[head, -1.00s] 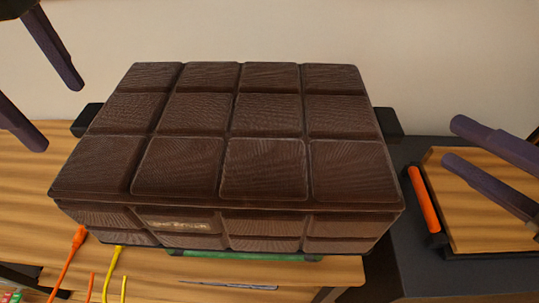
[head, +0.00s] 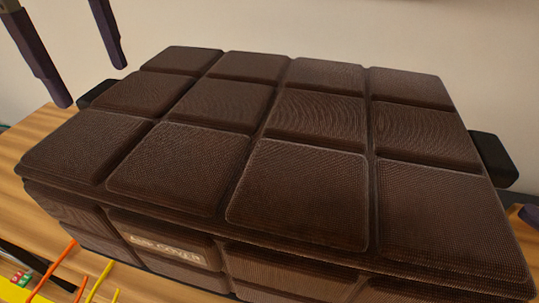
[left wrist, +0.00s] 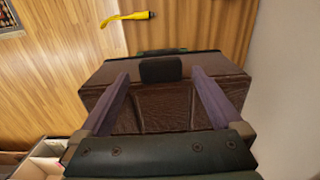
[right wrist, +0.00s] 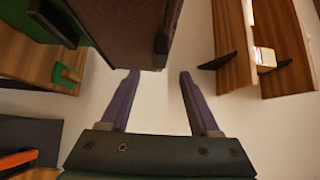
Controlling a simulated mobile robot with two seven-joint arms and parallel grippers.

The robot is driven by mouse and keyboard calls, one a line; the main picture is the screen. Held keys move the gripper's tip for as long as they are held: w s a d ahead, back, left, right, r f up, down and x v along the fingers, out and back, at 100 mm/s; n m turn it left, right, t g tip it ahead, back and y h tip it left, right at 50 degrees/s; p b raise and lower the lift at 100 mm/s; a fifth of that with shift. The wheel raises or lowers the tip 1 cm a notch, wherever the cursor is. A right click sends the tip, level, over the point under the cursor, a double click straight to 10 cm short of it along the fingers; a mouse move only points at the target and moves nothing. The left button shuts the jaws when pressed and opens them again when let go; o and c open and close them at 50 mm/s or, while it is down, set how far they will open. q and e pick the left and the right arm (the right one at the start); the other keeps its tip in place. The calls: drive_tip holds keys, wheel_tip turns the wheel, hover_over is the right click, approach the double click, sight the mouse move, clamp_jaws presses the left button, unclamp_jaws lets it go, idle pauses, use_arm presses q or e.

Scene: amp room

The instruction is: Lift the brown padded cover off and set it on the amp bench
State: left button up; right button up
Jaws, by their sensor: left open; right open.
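The brown padded cover (head: 300,205), a quilted box with a light label on its front, fills most of the head view. A black tab (head: 97,92) sticks out at its left end and another (head: 493,160) at its right end. My left gripper (head: 93,86) is open and empty near the left tab. In the left wrist view, the tab (left wrist: 160,70) appears between the open fingers. My right gripper (right wrist: 159,74) is open and empty near the cover's side (right wrist: 118,25). Only a sliver of it shows at the head view's right edge. What lies under the cover is hidden.
A wooden surface (head: 28,200) shows at left, with orange and yellow cables (head: 100,282) at the front. A pale wall (head: 300,22) stands behind. In the right wrist view, wooden shelving (right wrist: 285,45) is at upper right and an orange bar (right wrist: 15,160) at lower left.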

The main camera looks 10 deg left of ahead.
sight(507, 149)
use_arm(q)
wheel_tip(507, 149, down, 7)
use_arm(e)
drive_tip(key=x, duration=0.7)
drive_tip(key=shift+w, duration=0.1)
use_arm(q)
drive_tip(key=c, duration=0.9)
use_arm(e)
drive_tip(key=c, duration=0.9)
use_arm(q)
drive_tip(key=shift+c, duration=0.8)
use_arm(e)
clamp_jaws()
use_arm(q)
clamp_jaws()
drive_tip(key=shift+r, duration=0.1)
